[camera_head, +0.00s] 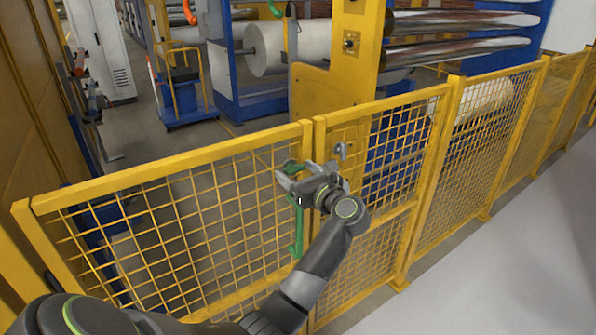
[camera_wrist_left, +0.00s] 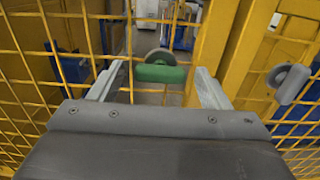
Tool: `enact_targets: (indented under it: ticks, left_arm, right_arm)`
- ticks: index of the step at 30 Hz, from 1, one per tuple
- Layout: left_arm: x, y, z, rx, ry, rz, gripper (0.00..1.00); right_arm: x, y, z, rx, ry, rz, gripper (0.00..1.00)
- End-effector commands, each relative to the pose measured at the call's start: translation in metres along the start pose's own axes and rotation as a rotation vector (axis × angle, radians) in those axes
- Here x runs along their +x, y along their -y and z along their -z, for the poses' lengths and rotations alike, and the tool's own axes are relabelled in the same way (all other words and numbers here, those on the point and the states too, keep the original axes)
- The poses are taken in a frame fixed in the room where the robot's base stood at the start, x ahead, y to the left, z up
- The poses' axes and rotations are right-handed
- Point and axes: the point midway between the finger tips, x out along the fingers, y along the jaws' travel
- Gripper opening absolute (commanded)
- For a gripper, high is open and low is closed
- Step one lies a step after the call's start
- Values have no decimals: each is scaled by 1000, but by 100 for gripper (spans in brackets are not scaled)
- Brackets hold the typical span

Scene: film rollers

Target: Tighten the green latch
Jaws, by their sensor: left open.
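The green latch (camera_head: 297,232) is on the yellow mesh gate, near its edge by the post. In the head view its long green part hangs down below my left gripper (camera_head: 286,178), and a little green shows above the fingers. In the left wrist view a green bar (camera_wrist_left: 160,74) with a grey round part behind it lies between the two open fingers of my left gripper (camera_wrist_left: 158,82). I see gaps on both sides of the bar. A grey metal catch (camera_head: 341,151) sits on the fence to the right; it also shows in the left wrist view (camera_wrist_left: 288,82). My right gripper is not in view.
The yellow mesh gate (camera_head: 170,172) and the fence panels (camera_head: 480,140) to its right form a barrier. Behind them stand a yellow machine frame (camera_head: 350,75), a white film roll (camera_head: 290,47) and shiny rollers (camera_head: 455,52). Grey floor (camera_head: 500,260) is clear at the right.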

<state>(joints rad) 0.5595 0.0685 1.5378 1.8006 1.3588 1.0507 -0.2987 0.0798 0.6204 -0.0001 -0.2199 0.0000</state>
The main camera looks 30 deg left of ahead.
Motion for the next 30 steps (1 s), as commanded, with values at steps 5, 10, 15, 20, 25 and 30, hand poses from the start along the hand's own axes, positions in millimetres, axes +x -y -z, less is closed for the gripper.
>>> enact_targets:
  ticks: [5,10,15,20,25,30]
  left_arm:
    - [0,0,0,0,0,0,55]
    - [0,0,0,0,0,0,33]
    - [0,0,0,3,0,0,26]
    - [0,0,-1,31,0,-1,26]
    - [0,0,-2,108,0,-1,26]
    - [0,1,-4,237,0,0,26]
  right_arm:
    - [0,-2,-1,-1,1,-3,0]
    - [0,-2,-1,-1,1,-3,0]
    - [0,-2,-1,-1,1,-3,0]
    - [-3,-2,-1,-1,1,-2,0]
    - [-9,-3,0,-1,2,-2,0]
    - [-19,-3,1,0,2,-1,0]
